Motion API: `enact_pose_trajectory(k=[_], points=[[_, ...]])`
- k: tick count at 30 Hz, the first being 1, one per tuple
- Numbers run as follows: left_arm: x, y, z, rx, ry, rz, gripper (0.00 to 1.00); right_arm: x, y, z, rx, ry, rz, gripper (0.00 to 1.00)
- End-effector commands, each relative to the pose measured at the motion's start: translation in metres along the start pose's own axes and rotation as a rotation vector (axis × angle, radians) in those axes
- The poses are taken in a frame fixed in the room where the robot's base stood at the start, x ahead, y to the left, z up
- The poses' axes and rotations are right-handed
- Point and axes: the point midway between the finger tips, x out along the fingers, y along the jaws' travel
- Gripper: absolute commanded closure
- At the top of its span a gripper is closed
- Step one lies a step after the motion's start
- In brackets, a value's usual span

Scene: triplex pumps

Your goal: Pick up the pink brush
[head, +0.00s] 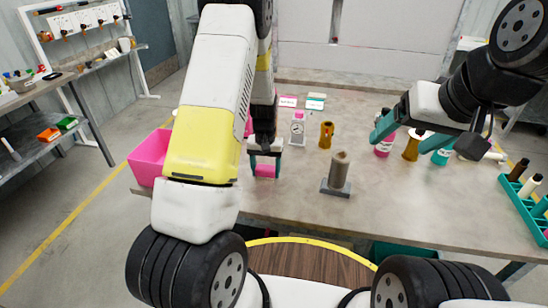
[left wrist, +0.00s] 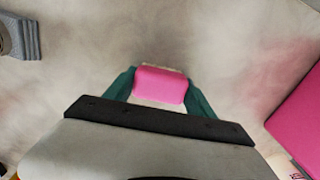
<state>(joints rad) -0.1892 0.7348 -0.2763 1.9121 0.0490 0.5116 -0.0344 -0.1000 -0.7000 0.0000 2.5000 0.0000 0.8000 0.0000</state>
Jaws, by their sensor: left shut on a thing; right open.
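The pink brush (head: 265,171) shows as a pink block at the tips of my left gripper (head: 265,160). In the left wrist view the pink block (left wrist: 160,85) sits between the two teal fingers, which are shut on it. A pale strip shows along its far edge. I cannot tell whether it touches the table or hangs just above it. My arm and the gripper hide the rest of it. My right gripper (head: 412,136) is open over the right part of the table, its teal fingers wide apart near some bottles.
A pink bin (head: 148,160) stands left of my left gripper. A grey-brown post on a grey base (head: 337,188) stands to its right. A teal rack (head: 524,212) is at the right edge. The front middle table (head: 290,205) is clear.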

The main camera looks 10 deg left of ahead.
Motion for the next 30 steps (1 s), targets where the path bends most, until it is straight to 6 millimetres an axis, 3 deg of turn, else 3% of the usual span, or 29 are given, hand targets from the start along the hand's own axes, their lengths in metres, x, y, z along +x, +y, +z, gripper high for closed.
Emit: enact_pose_trajectory(k=[11,19,30], points=[[-0.006,0.0,-0.001,0.0,0.001,0.0,0.78,0.0,0.0,0.0,0.0,0.0,0.0,0.23],[-0.039,0.001,0.0,0.001,0.003,0.001,0.78,0.0,0.0,0.0,0.0,0.0,0.0,0.23],[-0.045,0.03,0.09,0.005,-0.001,0.001,0.78,0.0,0.0,0.0,0.0,0.0,0.0,0.23]])
